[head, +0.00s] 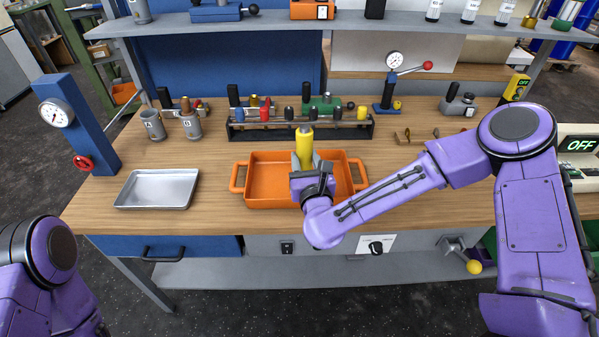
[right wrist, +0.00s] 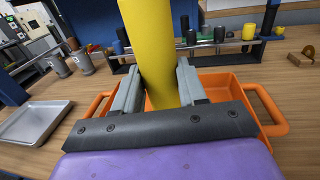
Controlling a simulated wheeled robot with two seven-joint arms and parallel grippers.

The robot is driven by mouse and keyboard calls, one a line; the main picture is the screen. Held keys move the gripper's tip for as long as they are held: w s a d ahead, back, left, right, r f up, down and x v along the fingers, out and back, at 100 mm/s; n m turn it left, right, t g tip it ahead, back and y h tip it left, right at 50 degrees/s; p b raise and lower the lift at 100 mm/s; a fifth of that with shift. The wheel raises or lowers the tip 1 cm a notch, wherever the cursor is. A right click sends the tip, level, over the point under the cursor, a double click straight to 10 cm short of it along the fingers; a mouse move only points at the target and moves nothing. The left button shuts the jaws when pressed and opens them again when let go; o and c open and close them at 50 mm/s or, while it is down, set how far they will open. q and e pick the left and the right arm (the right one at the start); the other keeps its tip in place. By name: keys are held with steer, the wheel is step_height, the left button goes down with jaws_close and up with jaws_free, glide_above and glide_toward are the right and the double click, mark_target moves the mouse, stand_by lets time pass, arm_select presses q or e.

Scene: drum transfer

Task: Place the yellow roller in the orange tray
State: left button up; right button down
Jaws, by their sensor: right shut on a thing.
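The yellow roller (head: 304,146) stands upright over the orange tray (head: 265,198) in the head view. My right gripper (head: 303,163) is shut on the roller's lower part. In the right wrist view the roller (right wrist: 152,45) rises between the two grey fingers of my right gripper (right wrist: 160,88). The orange tray (right wrist: 268,110) lies beyond and below the fingers there. I cannot tell whether the roller's lower end touches the tray floor. Of my left arm only a purple link shows at the lower left of the head view; its gripper is out of view.
A silver tray (head: 158,189) lies left of the orange tray. Two grey cups (head: 153,125) and a blue gauge post (head: 75,125) stand on the left.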

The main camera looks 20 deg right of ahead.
mark_target(301, 164)
steer(key=w+f, duration=0.1)
steer(key=f, duration=0.1)
steer(key=w+f, duration=0.2)
steer(key=shift+w+a, duration=0.1)
step_height(301, 164, down, 2)
steer(key=shift+w+f+p, duration=0.1)
steer(key=shift+f+p, duration=0.15)
steer(key=shift+p, duration=0.15)
steer(key=shift+w+f, duration=0.1)
steer(key=shift+f, duration=0.35)
steer(key=shift+f, duration=0.15)
steer(key=c, duration=0.6)
jaws_free()
